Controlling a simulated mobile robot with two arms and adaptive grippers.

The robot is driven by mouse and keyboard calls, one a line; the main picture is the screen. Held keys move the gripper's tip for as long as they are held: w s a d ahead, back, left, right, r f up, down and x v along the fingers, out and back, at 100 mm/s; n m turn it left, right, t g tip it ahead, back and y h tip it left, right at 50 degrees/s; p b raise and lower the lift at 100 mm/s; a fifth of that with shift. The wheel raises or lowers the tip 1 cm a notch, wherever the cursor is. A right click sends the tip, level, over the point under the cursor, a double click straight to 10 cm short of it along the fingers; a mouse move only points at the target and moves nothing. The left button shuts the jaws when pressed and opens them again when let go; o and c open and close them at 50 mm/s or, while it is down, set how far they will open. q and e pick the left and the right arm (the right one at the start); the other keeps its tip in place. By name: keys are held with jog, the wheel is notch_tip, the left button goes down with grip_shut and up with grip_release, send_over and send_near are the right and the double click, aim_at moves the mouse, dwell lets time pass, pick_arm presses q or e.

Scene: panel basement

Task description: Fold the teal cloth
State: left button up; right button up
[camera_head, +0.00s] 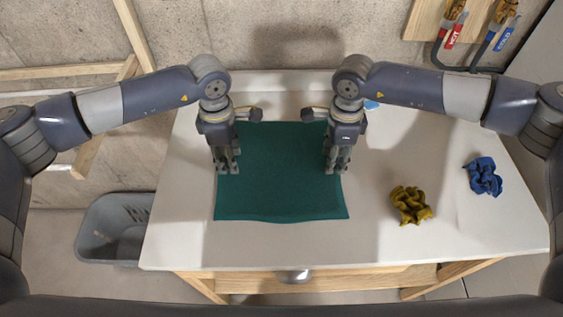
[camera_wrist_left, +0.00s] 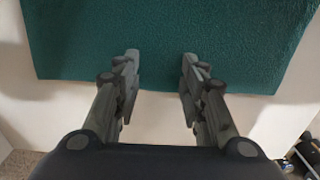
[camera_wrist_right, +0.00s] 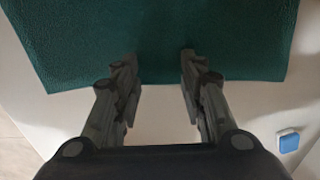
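The teal cloth (camera_head: 280,185) lies flat and spread out on the white table. My left gripper (camera_head: 229,172) is over the cloth's left edge and my right gripper (camera_head: 337,172) is over its right part, both pointing down. In the left wrist view the fingers (camera_wrist_left: 160,75) are apart with cloth (camera_wrist_left: 160,35) beyond and partly between the tips, and nothing held. In the right wrist view the fingers (camera_wrist_right: 160,72) are also apart at an edge of the cloth (camera_wrist_right: 150,35). The cloth's far corners are partly hidden by my grippers.
A crumpled mustard cloth (camera_head: 411,205) and a crumpled blue cloth (camera_head: 484,177) lie on the table (camera_head: 190,240) to the right. A small blue-and-white object (camera_wrist_right: 287,140) is near the far edge. A grey basket (camera_head: 105,235) stands on the floor at left. The table's front strip is clear.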

pick_arm(q)
jog(key=shift+f, duration=0.1)
pick_arm(e)
jog(key=shift+f, duration=0.1)
pick_arm(q)
jog(key=shift+f, duration=0.15)
pick_arm(e)
jog(key=shift+f, duration=0.15)
pick_arm(q)
jog(key=c, duration=0.4)
pick_arm(e)
jog(key=c, duration=0.4)
pick_arm(q)
grip_shut()
pick_arm(e)
grip_shut()
